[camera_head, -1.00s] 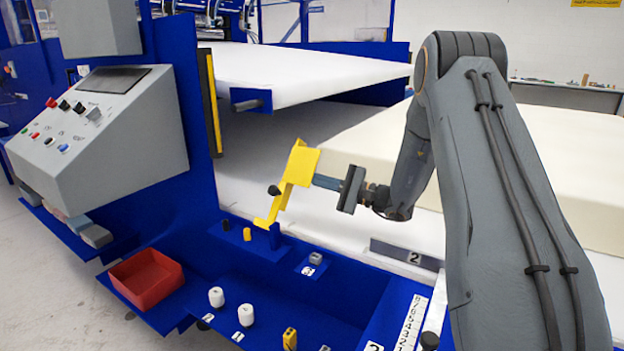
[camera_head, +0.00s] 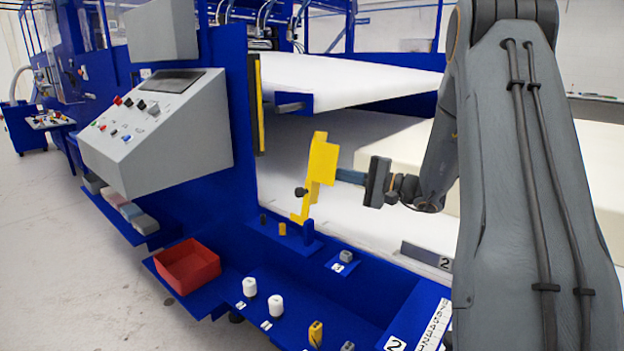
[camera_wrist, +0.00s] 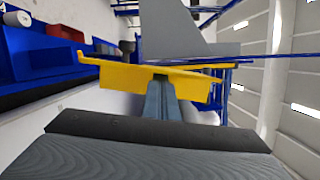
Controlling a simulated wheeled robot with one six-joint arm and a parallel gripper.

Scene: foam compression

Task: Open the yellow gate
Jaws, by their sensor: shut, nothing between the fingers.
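The yellow gate (camera_head: 321,165) is a bent yellow plate on a thin arm, standing tilted above the blue shelf, with a dark round knob on its left side. My gripper (camera_head: 340,174) is to its right, its narrow fingers together and pointing left at the plate. In the wrist view, the closed fingers (camera_wrist: 161,88) reach up to the near face of the gate (camera_wrist: 115,78). Their tips are at or just under the plate, so I cannot tell whether they touch it.
A grey control panel (camera_head: 150,130) stands at the left, with a red bin (camera_head: 188,266) below it. White spools (camera_head: 276,305) and small yellow and grey parts sit on the blue shelf (camera_head: 300,285). A cream foam block (camera_head: 400,150) lies behind my arm.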

